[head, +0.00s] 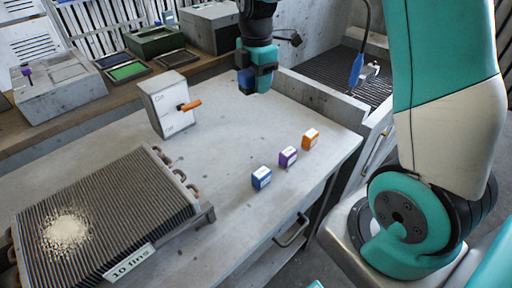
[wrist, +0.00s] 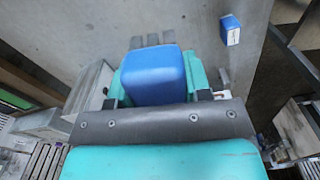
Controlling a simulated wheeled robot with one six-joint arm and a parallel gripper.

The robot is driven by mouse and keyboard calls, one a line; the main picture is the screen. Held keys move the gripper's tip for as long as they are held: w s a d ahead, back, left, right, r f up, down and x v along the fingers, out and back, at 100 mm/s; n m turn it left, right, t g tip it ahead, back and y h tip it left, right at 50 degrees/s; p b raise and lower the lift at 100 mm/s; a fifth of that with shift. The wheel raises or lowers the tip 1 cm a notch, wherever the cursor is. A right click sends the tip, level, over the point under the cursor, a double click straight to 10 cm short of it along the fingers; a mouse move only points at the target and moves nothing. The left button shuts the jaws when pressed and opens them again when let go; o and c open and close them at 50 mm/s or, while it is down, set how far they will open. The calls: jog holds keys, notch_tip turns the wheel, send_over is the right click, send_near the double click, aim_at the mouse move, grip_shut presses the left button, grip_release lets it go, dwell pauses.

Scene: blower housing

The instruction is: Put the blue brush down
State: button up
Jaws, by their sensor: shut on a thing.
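My gripper (head: 259,78) is above the far part of the grey bench, clear of the top. It is shut on the blue brush, whose blue body (wrist: 156,76) fills the middle of the wrist view. Grey strips that look like its bristles (wrist: 152,40) stick out beyond the body. In the head view only a dark blue part of the brush (head: 245,80) shows at the jaws; the rest is hidden by the gripper. The bench top (head: 222,135) is bare beneath and around the gripper.
Blue (head: 262,178), purple (head: 288,156) and orange (head: 310,139) labelled blocks stand near the bench's right edge. A switch box with an orange lever (head: 170,105) stands left of the gripper. A finned unit with pale dust (head: 110,205) lies front left. A sink (head: 335,75) adjoins behind right.

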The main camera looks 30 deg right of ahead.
aim_at(257, 142)
jog(key=shift+d+r+n, duration=0.15)
jog(key=shift+r+n, duration=0.45)
jog(key=shift+n, duration=0.3)
notch_tip(257, 142, down, 20)
jog(key=shift+r+p, duration=0.15)
jog(key=shift+p, duration=0.9)
jog(key=o, duration=0.9)
